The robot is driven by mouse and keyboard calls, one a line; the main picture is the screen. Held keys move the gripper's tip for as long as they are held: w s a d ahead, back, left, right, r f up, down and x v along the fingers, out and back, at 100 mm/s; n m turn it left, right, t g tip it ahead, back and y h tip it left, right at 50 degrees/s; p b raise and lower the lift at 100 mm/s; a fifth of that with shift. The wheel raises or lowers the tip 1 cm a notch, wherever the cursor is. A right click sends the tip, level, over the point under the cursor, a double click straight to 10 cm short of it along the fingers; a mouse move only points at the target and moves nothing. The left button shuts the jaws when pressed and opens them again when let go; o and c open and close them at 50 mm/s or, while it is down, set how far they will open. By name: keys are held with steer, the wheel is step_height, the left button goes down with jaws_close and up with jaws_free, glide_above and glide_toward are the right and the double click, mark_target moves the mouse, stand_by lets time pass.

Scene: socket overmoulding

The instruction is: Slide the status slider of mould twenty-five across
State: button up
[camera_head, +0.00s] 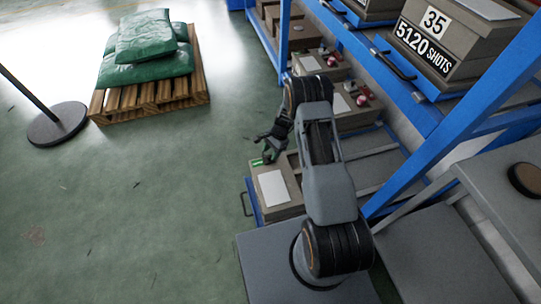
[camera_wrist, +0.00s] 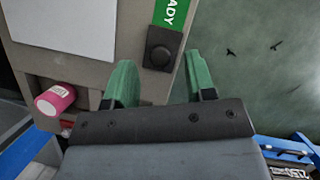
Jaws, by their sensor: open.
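A beige mould (camera_head: 277,188) with a white sheet on top sits on a pulled-out blue drawer low on the rack; its number is not visible. In the wrist view its status slider (camera_wrist: 161,48) is a black square block with a round knob, beside a green strip (camera_wrist: 172,12) with the letters "ADY" showing. Green also shows on the mould in the head view (camera_head: 257,162). My gripper (camera_wrist: 160,75) is open, its two green fingers apart on either side of the slider's near end. Whether they touch it, I cannot tell.
Other moulds (camera_head: 321,64) with pink parts stand deeper in the rack. Mould 35 (camera_head: 436,41), marked "5120 SHOTS", is above right. Blue rack posts (camera_head: 463,112) stand close to my arm.

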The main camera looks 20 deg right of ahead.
steer(key=shift+x, duration=0.8)
steer(key=shift+c, duration=0.4)
jaws_close()
